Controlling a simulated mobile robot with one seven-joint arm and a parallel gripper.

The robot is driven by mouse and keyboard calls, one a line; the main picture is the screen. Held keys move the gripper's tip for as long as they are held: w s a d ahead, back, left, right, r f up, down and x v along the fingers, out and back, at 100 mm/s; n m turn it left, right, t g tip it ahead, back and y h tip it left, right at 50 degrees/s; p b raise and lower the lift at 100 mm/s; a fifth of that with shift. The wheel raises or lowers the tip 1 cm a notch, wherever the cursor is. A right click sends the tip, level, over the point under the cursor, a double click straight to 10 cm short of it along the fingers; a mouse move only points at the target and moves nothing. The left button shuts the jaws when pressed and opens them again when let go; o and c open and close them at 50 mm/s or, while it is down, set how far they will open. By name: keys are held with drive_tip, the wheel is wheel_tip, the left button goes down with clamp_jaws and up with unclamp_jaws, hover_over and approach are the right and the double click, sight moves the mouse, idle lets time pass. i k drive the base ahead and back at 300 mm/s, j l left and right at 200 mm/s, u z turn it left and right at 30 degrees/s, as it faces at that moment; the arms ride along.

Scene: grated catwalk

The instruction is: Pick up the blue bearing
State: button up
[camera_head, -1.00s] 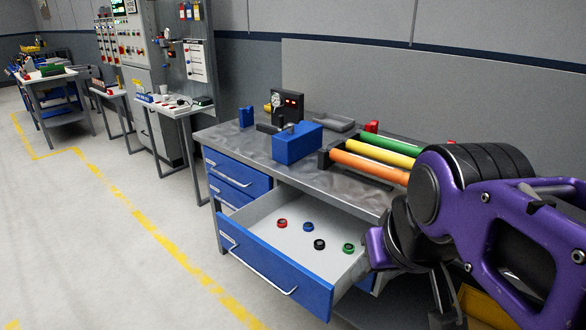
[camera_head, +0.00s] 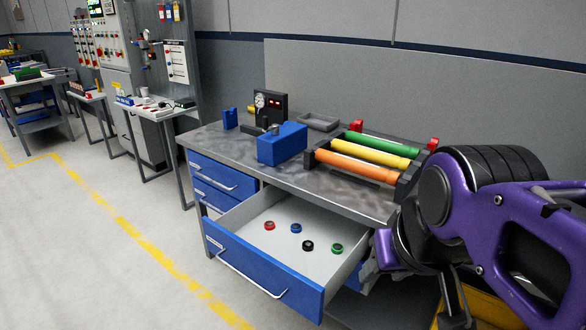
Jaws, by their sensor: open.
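The blue bearing (camera_head: 296,228) is a small ring with a dark centre. It lies on the pale floor of an open blue drawer (camera_head: 262,272), toward the back of a loose group of bearings. My gripper (camera_head: 412,292) is only partly visible below my purple and black arm at the right. It is open, to the right of the drawer and clear of the blue bearing. Part of it is cut off or hidden by the arm.
A red bearing (camera_head: 269,226), a black bearing (camera_head: 308,245) and a green bearing (camera_head: 337,248) share the drawer. The grey workbench (camera_head: 225,143) above carries a blue block (camera_head: 282,144) and coloured rollers (camera_head: 362,156). Open floor lies left of the yellow line.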

sight(295, 228)
drive_tip(key=k+l+u, duration=0.1)
drive_tip(key=l, duration=0.2)
drive_tip(key=k+l, duration=0.15)
drive_tip(key=i+j+z, duration=0.1)
drive_tip(key=j, duration=0.25)
drive_tip(key=i+j+z, duration=0.1)
drive_tip(key=i+j, duration=0.15)
drive_tip(key=i+j+z, duration=0.1)
drive_tip(key=j, duration=0.35)
drive_tip(key=i+j+z, duration=0.15)
drive_tip(key=j, duration=0.2)
drive_tip(key=i+j+z, duration=0.1)
drive_tip(key=j, duration=0.3)
drive_tip(key=i+j+z, duration=0.1)
drive_tip(key=j, duration=0.25)
